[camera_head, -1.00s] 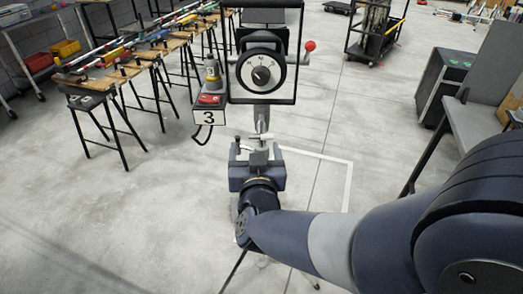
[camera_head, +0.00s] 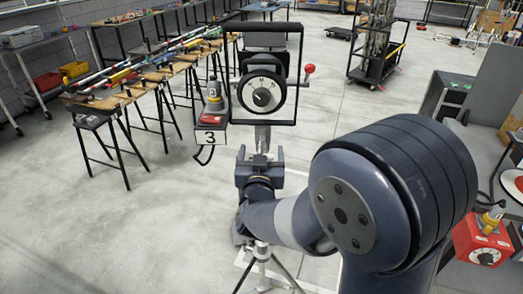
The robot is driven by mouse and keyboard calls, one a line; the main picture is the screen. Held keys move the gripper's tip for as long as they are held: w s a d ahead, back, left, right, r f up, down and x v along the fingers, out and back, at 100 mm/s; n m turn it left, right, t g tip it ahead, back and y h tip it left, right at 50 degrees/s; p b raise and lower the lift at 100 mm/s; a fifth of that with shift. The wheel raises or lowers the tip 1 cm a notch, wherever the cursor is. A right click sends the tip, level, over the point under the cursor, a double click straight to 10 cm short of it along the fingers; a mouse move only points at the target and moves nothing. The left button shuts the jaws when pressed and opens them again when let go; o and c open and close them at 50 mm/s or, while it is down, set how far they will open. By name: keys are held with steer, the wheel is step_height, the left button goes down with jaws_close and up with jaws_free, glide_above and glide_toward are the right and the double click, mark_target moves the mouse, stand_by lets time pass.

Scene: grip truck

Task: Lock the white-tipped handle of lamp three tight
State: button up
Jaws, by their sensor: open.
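Lamp three (camera_head: 262,96) stands ahead of me, with a black yoke frame and a white dial with a dark knob. My gripper (camera_head: 260,155) is open, just below the lamp head, in front of the grey stand post (camera_head: 262,137). I cannot make out the white-tipped handle; my gripper may be hiding it. Tripod legs (camera_head: 262,258) show below my wrist.
A row of trestles with wooden tops (camera_head: 150,75) runs along the left, with shelving behind. A wheeled cart (camera_head: 379,62) stands at the back right. A grey table with a red box (camera_head: 484,240) is at the right edge. Bare floor lies to the left.

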steer(key=shift+w, duration=0.4)
steer(key=shift+c, duration=0.3)
steer(key=c, duration=0.9)
